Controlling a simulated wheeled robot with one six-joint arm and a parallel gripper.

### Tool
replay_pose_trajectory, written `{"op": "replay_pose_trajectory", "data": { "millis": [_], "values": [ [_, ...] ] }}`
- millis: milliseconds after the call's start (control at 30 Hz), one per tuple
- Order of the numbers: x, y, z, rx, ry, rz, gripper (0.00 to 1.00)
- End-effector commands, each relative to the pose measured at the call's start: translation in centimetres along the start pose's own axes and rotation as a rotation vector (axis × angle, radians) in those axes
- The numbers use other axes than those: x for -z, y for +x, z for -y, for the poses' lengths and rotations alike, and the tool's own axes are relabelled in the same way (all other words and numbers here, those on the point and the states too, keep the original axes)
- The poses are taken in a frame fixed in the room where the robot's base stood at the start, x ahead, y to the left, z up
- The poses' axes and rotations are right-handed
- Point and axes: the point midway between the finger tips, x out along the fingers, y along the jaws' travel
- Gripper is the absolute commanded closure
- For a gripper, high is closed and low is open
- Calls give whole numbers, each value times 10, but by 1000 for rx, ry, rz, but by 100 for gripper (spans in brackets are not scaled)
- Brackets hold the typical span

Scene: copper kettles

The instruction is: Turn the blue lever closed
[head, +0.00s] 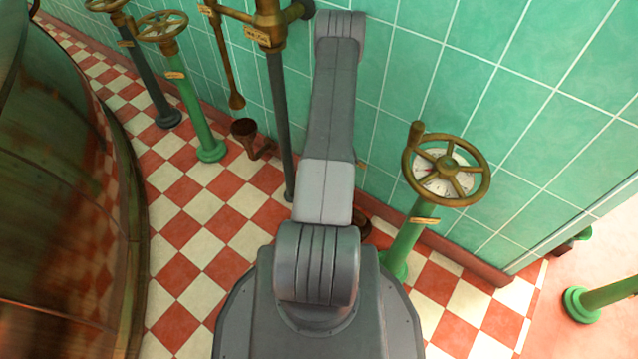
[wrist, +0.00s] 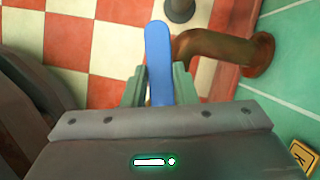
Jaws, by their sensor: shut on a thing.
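The blue lever (wrist: 157,50) shows in the wrist view as a smooth, rounded blue bar. It runs down the picture between the two green-grey fingers of my gripper (wrist: 158,88). The fingers are shut on it, one on each side. The lever's lower end is hidden behind my gripper's body. In the head view my arm covers the lever and the gripper, and neither can be made out there.
A brown pipe elbow (wrist: 215,42) lies close right of the lever. A green post with a brass handwheel (head: 447,195) stands right of my arm. A copper kettle (head: 60,200) fills the left.

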Motion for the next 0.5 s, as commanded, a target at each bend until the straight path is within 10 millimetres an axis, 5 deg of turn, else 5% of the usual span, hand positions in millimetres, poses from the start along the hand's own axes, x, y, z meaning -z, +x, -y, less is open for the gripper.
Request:
{"op": "replay_pose_trajectory", "data": {
  "millis": [500],
  "values": [
    [8, -2, -31, -187, -454, 0, 100]
  ]
}}
